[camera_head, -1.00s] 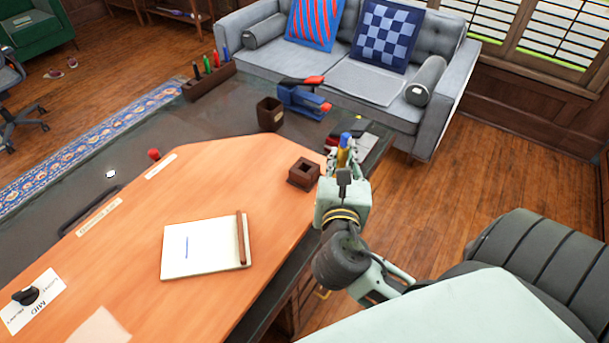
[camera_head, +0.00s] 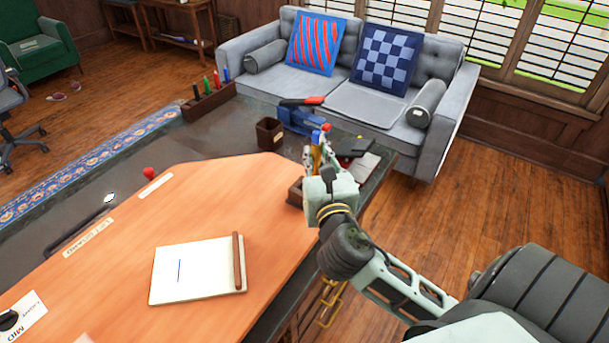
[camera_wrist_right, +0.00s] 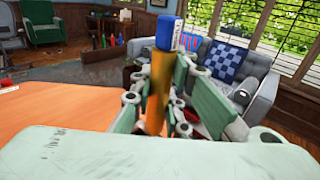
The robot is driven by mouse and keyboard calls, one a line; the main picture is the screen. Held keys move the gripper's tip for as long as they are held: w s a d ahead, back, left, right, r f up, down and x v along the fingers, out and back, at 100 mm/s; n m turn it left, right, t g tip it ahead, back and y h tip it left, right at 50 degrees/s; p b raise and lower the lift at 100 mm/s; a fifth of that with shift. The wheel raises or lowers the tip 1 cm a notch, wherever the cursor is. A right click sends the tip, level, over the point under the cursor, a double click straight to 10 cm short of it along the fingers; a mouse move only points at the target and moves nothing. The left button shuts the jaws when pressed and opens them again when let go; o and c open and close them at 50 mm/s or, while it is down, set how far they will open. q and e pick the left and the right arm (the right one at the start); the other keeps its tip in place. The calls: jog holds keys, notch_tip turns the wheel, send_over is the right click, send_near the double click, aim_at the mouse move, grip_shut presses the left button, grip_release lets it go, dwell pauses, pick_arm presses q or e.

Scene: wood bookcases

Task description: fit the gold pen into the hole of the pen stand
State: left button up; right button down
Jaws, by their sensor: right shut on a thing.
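My right gripper (camera_head: 318,160) is shut on the gold pen (camera_wrist_right: 158,92), which has a blue top end and stands about upright in the fingers. In the head view only a little of the gold pen (camera_head: 315,159) shows between the fingers. The pen stand (camera_head: 294,193) is a dark brown square block on the orange desk pad, just left of and partly behind my gripper. Its hole is hidden, so I cannot tell how the pen's lower end lies relative to it. My left gripper is not in view.
A dark cup (camera_head: 270,134) and a blue stapler-like object (camera_head: 303,118) stand behind the pen stand. A rack of coloured markers (camera_head: 208,100) is farther left. A notepad (camera_head: 198,268) with a brown stick lies in front. A grey sofa (camera_head: 340,90) is beyond the desk.

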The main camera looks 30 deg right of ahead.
jog(key=shift+w+a+f+b, duration=0.2)
jog(key=shift+w+f, duration=0.25)
jog(key=shift+f, duration=0.5)
jog(key=shift+w+a+f+b, duration=0.15)
jog(key=shift+w+f, duration=0.25)
jog(key=shift+f, duration=0.6)
jog(key=shift+w+a+f+b, duration=0.2)
jog(key=shift+w+f, duration=0.25)
jog(key=shift+f, duration=0.5)
jog(key=shift+f, duration=0.1)
jog(key=c, duration=1.7)
grip_release()
